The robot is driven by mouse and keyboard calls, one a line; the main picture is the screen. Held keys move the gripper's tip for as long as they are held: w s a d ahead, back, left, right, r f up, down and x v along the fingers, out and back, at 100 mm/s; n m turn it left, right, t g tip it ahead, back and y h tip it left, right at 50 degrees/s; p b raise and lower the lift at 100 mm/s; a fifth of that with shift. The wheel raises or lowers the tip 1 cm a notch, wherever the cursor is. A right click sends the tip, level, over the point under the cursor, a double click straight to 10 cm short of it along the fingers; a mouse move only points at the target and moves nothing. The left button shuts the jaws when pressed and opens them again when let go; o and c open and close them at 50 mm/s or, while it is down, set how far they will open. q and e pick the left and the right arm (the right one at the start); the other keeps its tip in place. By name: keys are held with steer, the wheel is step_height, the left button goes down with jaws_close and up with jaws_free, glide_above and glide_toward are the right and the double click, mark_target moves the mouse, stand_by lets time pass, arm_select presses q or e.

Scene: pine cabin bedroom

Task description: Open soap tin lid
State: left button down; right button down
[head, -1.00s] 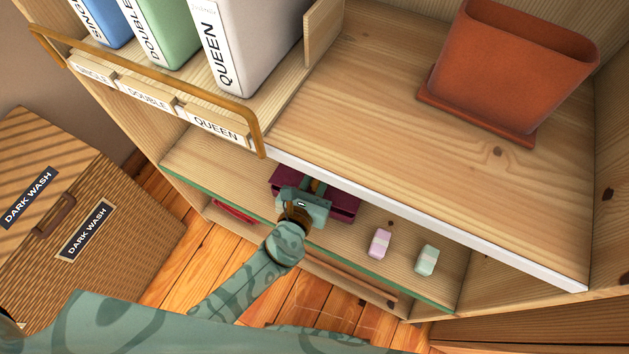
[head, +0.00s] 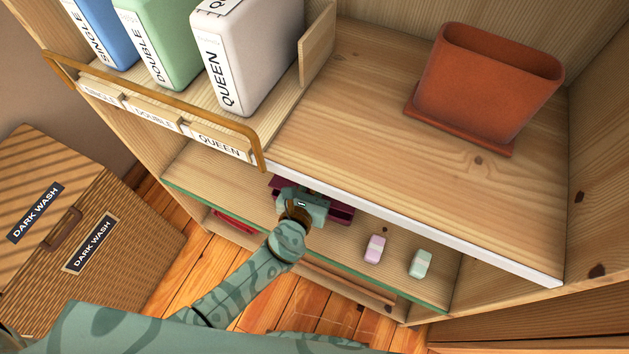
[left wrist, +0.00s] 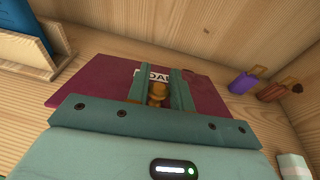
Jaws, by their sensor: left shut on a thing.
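The maroon soap tin (head: 341,213) lies on the lower shelf, partly hidden by my left gripper and the upper shelf's edge. In the left wrist view its maroon face (left wrist: 95,90) carries a pale label, partly covered by the fingers. My left gripper (head: 302,190) reaches in under the upper shelf. In the left wrist view its fingers (left wrist: 156,93) are closed around a small brass-coloured knob (left wrist: 157,90) in front of the maroon face. I cannot tell whether the lid is raised. My right gripper is in neither view.
A pink bar (head: 375,248) and a green bar (head: 420,263) lie right of the tin. The upper shelf's white edge (head: 420,225) is close above my gripper. A purple object (left wrist: 243,82) stands beyond the tin. A wicker hamper (head: 120,240) stands left.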

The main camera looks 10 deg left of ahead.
arm_select(q)
steer(key=shift+r, duration=0.1)
stand_by(0.7)
steer(key=c, duration=1.3)
jaws_free()
steer(key=shift+o, duration=0.2)
steer(key=p+v, duration=0.4)
steer(key=v, duration=1.2)
steer(key=shift+s, duration=0.2)
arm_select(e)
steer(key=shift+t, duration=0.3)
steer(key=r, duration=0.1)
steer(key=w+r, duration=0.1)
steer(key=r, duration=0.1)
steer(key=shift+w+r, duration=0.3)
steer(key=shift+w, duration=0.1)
